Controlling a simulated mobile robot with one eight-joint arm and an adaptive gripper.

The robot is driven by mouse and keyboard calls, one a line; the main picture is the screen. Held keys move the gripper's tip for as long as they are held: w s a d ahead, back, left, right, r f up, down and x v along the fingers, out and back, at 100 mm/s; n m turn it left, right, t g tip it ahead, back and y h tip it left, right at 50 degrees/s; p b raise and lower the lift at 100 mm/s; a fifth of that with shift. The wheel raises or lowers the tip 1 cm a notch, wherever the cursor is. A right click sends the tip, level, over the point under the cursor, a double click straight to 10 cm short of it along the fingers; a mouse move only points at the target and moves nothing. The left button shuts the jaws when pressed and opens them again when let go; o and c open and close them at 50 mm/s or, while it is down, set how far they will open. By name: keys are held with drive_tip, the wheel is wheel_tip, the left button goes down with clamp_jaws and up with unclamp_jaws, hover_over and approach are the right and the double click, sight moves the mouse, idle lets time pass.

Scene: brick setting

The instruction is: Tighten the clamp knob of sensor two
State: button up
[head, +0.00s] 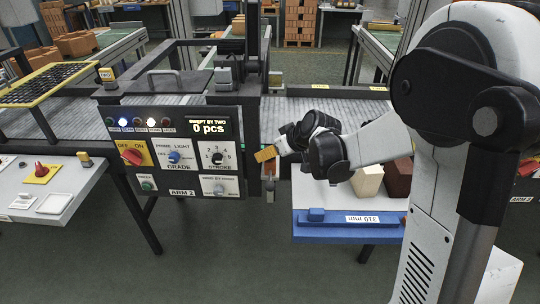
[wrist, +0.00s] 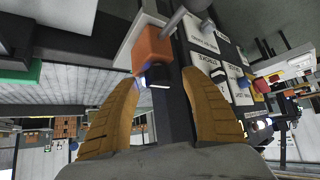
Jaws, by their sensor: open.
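A grey rod (wrist: 178,18) runs beside the block. I cannot tell which part is the clamp knob of sensor two, and no label for it is readable.
The control panel (head: 163,174) with knobs and a "0 pcs" display stands left of my gripper. The roller conveyor (head: 325,112) runs behind. A blue-edged tray (head: 330,234) marked 310 mm is below right, with a pale block (head: 367,181) and a dark red block (head: 398,177).

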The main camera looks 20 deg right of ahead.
drive_tip(key=c, duration=1.2)
drive_tip(key=shift+a+m+h, duration=0.1)
drive_tip(key=shift+m+h, duration=0.2)
drive_tip(key=shift+m, duration=0.1)
drive_tip(key=m+h, duration=0.2)
drive_tip(key=m, duration=0.1)
drive_tip(key=shift+a+m+t+h+p, duration=0.1)
drive_tip(key=shift+m+t+h+p, duration=0.2)
drive_tip(key=shift+t+h+p, duration=0.1)
drive_tip(key=m+g+h, duration=0.1)
drive_tip(key=m+h, duration=0.3)
drive_tip(key=m, duration=0.1)
drive_tip(key=shift+m, duration=0.3)
drive_tip(key=m+g+h, duration=0.1)
drive_tip(key=m, duration=0.1)
drive_tip(key=m+g+h+p, duration=0.1)
drive_tip(key=m+h, duration=0.1)
drive_tip(key=m, duration=0.1)
drive_tip(key=shift+g, duration=0.3)
drive_tip(key=shift+m+g+h+p, duration=0.15)
drive_tip(key=shift+m+g+h, duration=0.45)
drive_tip(key=shift+m, duration=0.5)
drive_tip(key=shift+m+g+h+p, duration=0.15)
drive_tip(key=shift+m+g+h, duration=0.15)
drive_tip(key=shift+m+g, duration=0.65)
drive_tip(key=shift+f+m, duration=0.1)
drive_tip(key=shift+m, duration=0.25)
